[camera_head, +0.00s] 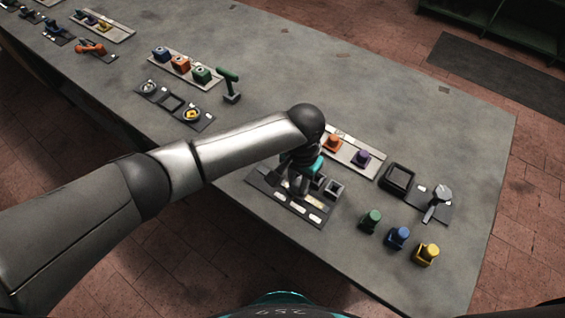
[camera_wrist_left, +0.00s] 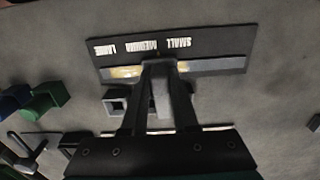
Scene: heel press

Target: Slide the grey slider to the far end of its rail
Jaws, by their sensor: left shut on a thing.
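The grey slider (camera_wrist_left: 161,92) is a pale upright piece between my left gripper's fingers, standing at about the middle of its rail. The rail (camera_wrist_left: 215,65) is a light strip along a dark plate (camera_wrist_left: 175,53) with the words LARGE, MEDIUM and SMALL, and a yellowish patch to the left of the slider. In the head view the plate (camera_head: 262,186) lies under my left gripper (camera_head: 297,187), which hides most of the slider. My left gripper (camera_wrist_left: 160,93) is shut on the slider. My right gripper is in neither view.
A small square grey hollow block (camera_head: 333,188) stands close beside the plate. A panel with orange (camera_head: 332,143) and purple (camera_head: 362,157) pieces lies behind. Green (camera_head: 371,221), blue (camera_head: 398,237) and yellow (camera_head: 426,254) pieces stand to the right.

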